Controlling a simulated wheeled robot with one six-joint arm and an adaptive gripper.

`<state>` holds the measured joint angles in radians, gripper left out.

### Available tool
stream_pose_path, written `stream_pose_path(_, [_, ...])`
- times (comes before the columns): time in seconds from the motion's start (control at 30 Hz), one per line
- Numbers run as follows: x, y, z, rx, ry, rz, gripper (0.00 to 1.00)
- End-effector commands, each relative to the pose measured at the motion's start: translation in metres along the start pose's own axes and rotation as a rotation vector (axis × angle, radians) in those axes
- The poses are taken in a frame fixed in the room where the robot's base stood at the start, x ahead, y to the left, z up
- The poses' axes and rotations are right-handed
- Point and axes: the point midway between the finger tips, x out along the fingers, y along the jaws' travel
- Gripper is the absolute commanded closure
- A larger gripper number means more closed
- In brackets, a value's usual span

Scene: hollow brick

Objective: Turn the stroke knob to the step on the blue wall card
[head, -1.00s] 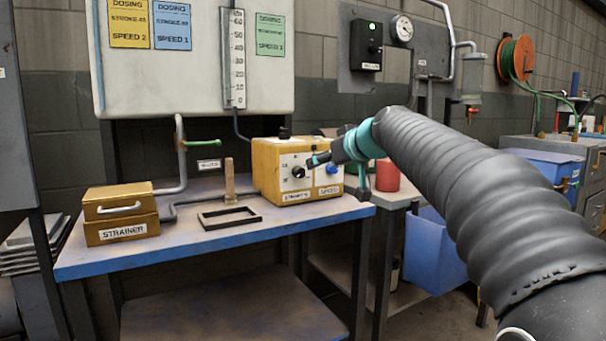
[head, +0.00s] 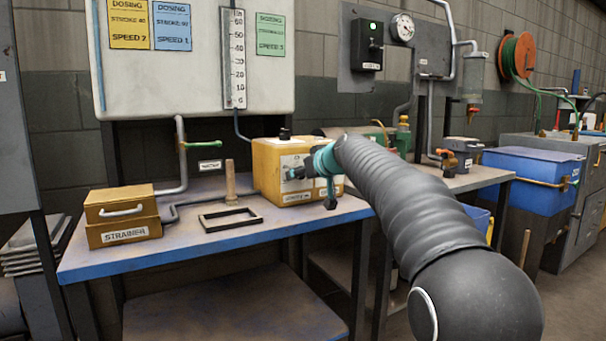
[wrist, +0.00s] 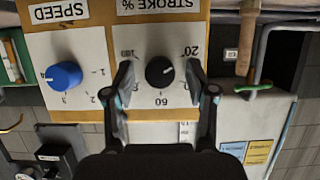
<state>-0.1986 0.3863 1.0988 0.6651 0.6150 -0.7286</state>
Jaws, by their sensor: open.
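The yellow pump box (head: 265,165) stands on the blue-edged bench, its front mostly behind my gripper (head: 298,173). In the wrist view, which is upside down, the black stroke knob (wrist: 160,72) sits under a STROKE % label with a numbered dial. Its small white mark points roughly to the picture's right. My gripper (wrist: 160,84) is open, one finger on each side of the knob; contact cannot be told. The blue wall card (head: 171,25) shows a STROKE line, too small to read surely, and SPEED 1. It also shows in the wrist view (wrist: 233,149).
A blue speed knob (wrist: 64,76) sits beside the stroke dial. A yellow card (head: 129,24) and a green card (head: 270,34) hang nearby. The strainer box (head: 122,215), a black frame (head: 230,217) and a wooden post (head: 230,180) stand on the bench.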

Motion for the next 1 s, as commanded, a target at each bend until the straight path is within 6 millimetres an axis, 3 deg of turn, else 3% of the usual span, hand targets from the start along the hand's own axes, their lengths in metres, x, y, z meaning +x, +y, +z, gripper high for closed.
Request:
stream_pose_path(0.1, [-0.0001, 0.0001, 0.0001, 0.0, 0.0, 0.0, 0.46])
stream_pose_path(0.3, [-0.0002, 0.0002, 0.0002, 0.0, 0.0, 0.0, 0.96])
stream_pose_path(0.33, [-0.0002, 0.0002, 0.0002, 0.0, 0.0, 0.0, 1.0])
stream_pose_path(0.67, [-0.0001, 0.001, 0.0005, 0.032, 0.0, -0.012, 1.0])
stream_pose_path(1.0, [0.0006, 0.0027, 0.0018, 0.227, -0.001, -0.093, 1.0])
